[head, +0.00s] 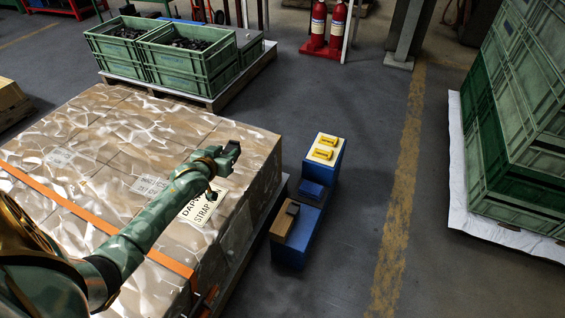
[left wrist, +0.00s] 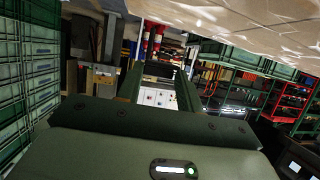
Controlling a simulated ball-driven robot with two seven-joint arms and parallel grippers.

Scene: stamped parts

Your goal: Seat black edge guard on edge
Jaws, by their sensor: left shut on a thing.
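My left gripper (head: 226,155) is held out over the right part of a large wrapped load and is shut on a small dark piece, the black edge guard (head: 233,147). In the left wrist view the two fingers of my left gripper (left wrist: 159,84) reach forward, with a dark piece (left wrist: 158,70) between their tips; its shape is hard to make out. A blue stand (head: 288,256) on the floor to the right carries a tan block (head: 282,222) with a dark piece (head: 292,209) on it. Which edge is meant I cannot tell. My right gripper is not in view.
The wrapped load (head: 110,130) with an orange strap (head: 90,222) fills the left. Two yellow parts (head: 323,153) lie on the blue stand's far, higher end. Green crates (head: 190,62) stand behind, and more crates (head: 500,150) at right. Floor between stand and right crates is clear.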

